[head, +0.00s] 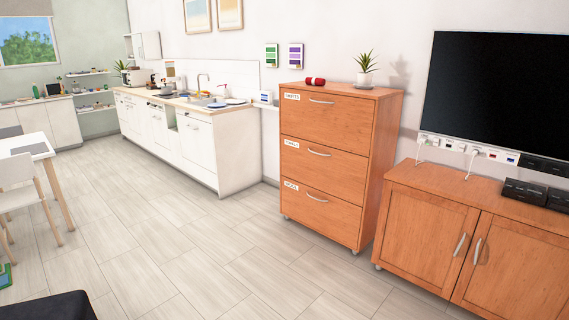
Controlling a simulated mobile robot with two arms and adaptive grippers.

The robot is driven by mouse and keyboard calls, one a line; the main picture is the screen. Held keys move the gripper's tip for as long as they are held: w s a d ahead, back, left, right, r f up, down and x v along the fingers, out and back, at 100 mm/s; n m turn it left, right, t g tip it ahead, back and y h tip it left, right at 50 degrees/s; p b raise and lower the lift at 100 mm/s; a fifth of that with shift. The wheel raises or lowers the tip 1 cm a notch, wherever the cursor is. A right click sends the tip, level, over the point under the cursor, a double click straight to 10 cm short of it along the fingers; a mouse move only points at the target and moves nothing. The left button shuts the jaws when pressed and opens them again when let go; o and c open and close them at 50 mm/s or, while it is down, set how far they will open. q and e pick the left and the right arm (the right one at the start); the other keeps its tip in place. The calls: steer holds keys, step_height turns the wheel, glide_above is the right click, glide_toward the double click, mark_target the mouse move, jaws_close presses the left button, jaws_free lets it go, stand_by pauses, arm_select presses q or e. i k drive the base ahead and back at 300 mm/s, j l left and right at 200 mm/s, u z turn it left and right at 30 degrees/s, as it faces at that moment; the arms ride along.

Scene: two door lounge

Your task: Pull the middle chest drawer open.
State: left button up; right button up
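A wooden chest (383,165) with three stacked drawers stands against the back wall, right of centre. Its middle drawer (325,172) looks flush with the front and has a curved metal handle (318,152) and a white label. The top drawer (325,122) and the bottom drawer (318,212) also look closed, each with a similar handle and a label. A red object and a potted plant stand on the chest top. Neither of my grippers shows in the head view.
A wooden TV cabinet (430,227) with two doors stands right of the chest. A white kitchen counter (213,152) is to its left. A white chair (20,197) and table stand at far left. A dark object (48,308) is at lower left. The floor (215,255) before the chest is clear.

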mark_target(340, 173)
steer(key=i, duration=3)
steer(key=i+z, duration=0.15)
steer(key=i, duration=0.3)
steer(key=i+j+z, duration=0.15)
steer(key=i, duration=0.35)
steer(key=i+j+z, duration=0.1)
steer(key=i, duration=0.35)
